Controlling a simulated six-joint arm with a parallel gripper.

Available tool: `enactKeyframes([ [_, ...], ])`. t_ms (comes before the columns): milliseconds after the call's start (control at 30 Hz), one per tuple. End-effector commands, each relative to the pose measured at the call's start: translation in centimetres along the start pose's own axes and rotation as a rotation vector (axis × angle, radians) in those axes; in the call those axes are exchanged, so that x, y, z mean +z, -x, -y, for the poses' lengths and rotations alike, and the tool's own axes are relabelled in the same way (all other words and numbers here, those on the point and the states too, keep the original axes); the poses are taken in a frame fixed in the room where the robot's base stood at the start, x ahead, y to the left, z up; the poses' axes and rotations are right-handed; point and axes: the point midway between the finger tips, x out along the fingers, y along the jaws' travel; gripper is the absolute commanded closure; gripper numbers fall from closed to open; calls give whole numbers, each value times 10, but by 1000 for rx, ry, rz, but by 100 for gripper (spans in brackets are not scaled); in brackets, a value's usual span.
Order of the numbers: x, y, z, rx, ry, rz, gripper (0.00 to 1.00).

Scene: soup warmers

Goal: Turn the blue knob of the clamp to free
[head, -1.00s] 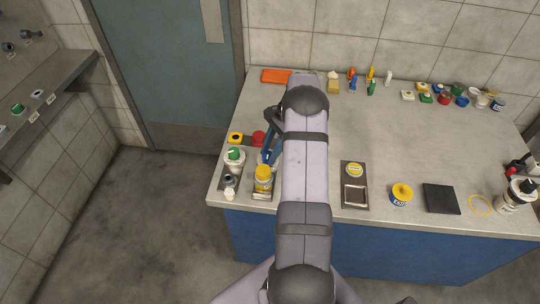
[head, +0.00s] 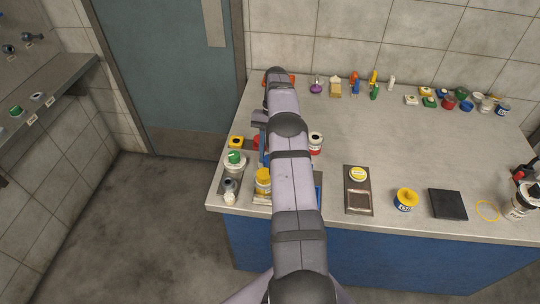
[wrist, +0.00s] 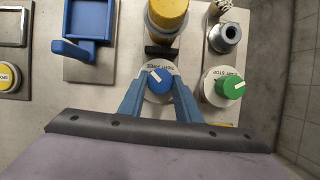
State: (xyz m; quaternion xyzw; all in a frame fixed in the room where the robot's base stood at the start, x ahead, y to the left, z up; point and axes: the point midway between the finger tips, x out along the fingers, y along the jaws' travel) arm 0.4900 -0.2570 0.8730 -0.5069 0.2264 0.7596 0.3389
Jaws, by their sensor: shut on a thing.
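The blue knob (wrist: 160,82) of the clamp sits on a pale round dial in the wrist view, just below a yellow cylinder (wrist: 168,14) and a dark block. A white line on the knob points to the upper left, near the printed words TIGHT and FREE (wrist: 153,67). Which word it meets is hard to tell. My gripper (wrist: 158,84) is shut on the knob, one blue finger on each side. In the head view my arm hides the knob and most of the gripper; the yellow-topped cylinder (head: 263,182) shows beside the arm.
A green knob (wrist: 230,86) marked START STOP stands close to the right of my fingers, with a grey metal fitting (wrist: 225,37) above it. A blue lever (wrist: 75,50) is at the left. The counter (head: 400,140) is clear in its middle.

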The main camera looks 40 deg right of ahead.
Motion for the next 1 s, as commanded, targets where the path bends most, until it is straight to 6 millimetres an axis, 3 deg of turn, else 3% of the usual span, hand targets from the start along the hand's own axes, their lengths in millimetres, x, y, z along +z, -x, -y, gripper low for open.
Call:
enactKeyframes([
  [667,0,1,1,26,67,-3,92],
  [700,0,1,1,26,67,-3,62],
  [767,0,1,1,26,67,-3,51],
  [1000,0,0,1,26,65,-2,51],
])
